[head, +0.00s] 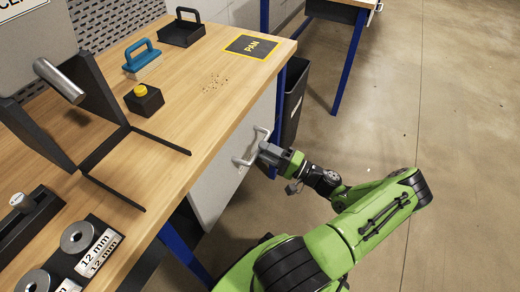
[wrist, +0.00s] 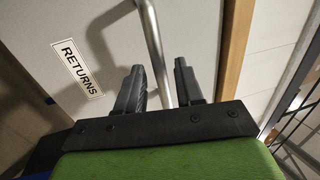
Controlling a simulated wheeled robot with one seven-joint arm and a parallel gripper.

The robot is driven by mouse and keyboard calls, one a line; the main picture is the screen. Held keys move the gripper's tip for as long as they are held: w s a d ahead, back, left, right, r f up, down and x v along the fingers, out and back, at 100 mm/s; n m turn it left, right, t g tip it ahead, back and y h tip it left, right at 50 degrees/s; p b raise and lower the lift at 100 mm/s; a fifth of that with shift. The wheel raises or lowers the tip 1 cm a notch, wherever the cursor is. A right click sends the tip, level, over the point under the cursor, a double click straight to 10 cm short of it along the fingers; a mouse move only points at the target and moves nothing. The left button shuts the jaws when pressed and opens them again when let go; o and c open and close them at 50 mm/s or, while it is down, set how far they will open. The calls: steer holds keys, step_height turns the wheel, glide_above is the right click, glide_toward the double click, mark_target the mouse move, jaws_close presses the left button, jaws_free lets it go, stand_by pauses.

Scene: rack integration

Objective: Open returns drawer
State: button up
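The returns drawer is a light grey front under the wooden bench top in the head view (head: 212,192). In the wrist view its front (wrist: 100,40) carries a "RETURNS" label (wrist: 77,70). Its bar handle (head: 240,161) stands out from the front; in the wrist view the metal bar (wrist: 157,50) runs down between my two fingers. My gripper (head: 268,152) is at the handle, and in the wrist view (wrist: 160,85) its black fingers are apart, with a gap visible beside the bar. The drawer front looks flush under the bench.
The bench top (head: 185,115) holds a blue-handled brush (head: 142,62), a yellow button box (head: 144,98) and a black pan (head: 182,32). A dark bin (head: 294,100) stands just beyond the drawer. The floor (head: 365,140) to the right is clear.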

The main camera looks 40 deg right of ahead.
steer(key=shift+x, duration=1.1)
jaws_close()
